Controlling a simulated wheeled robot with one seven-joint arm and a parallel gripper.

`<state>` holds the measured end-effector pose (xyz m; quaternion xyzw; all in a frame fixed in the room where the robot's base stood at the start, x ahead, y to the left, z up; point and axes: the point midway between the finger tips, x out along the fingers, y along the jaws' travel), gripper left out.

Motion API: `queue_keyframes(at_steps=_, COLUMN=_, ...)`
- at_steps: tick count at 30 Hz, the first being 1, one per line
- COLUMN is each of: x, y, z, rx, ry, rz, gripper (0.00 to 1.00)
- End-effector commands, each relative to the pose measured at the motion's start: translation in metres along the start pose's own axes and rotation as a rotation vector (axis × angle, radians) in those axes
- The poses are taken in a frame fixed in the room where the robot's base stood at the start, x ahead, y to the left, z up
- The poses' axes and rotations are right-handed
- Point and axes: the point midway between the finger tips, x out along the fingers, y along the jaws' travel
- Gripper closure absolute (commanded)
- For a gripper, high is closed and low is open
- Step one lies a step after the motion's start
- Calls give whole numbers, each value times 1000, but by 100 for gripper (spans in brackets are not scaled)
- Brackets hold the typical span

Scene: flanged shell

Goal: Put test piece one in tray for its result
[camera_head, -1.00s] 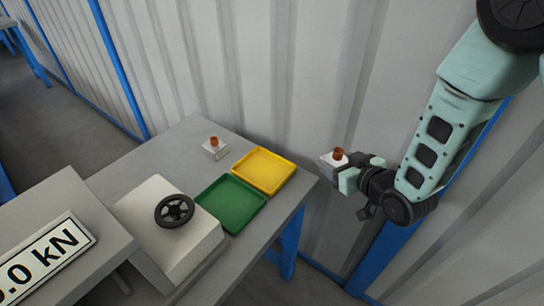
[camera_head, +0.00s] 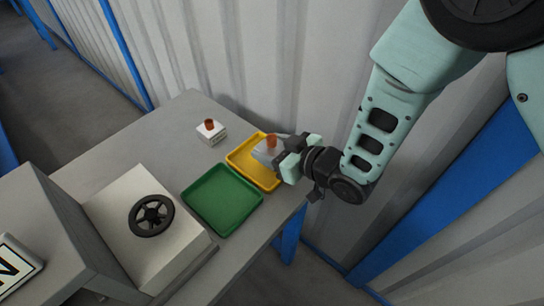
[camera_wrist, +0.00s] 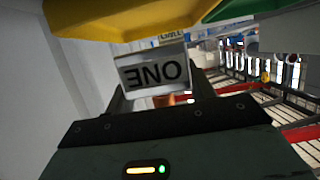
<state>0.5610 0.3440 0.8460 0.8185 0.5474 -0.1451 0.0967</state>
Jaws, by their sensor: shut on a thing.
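Test piece one (camera_head: 268,152) is a whitish block with a copper-coloured stub on top. My gripper (camera_head: 284,161) is shut on it and holds it, stub up, at the yellow tray (camera_head: 237,157). It overlaps the tray's right part in the head view; I cannot tell its height above the tray. In the wrist view the block (camera_wrist: 152,73) shows the word ONE upside down, between the fingers. The yellow tray (camera_wrist: 120,18) also shows there, at the top. The green tray (camera_head: 222,202) lies empty next to the yellow one.
A second white block with a copper-coloured stub (camera_head: 210,131) stands on the grey table (camera_head: 120,135), behind the trays. A pale machine with a black handwheel (camera_head: 151,215) stands left of the green tray. A display sign (camera_head: 14,270) is cut off at lower left. The corrugated wall (camera_head: 270,60) is close behind.

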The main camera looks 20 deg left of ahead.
Motion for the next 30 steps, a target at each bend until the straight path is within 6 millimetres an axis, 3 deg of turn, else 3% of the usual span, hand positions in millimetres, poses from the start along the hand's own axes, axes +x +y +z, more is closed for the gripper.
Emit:
queue_keyframes(at_steps=9, x=13, y=0, z=32, rx=-2, ry=4, rz=0, gripper=100)
queue_keyframes(at_steps=23, x=15, y=0, z=40, rx=-1, ry=6, rz=1, gripper=100)
queue_keyframes(at_steps=24, x=15, y=0, z=42, rx=0, ry=0, rz=0, gripper=43)
queue_keyframes(at_steps=26, x=15, y=0, z=41, rx=0, ry=0, rz=0, gripper=26)
queue_keyframes(at_steps=30, x=15, y=0, z=41, rx=0, ry=0, rz=0, gripper=24)
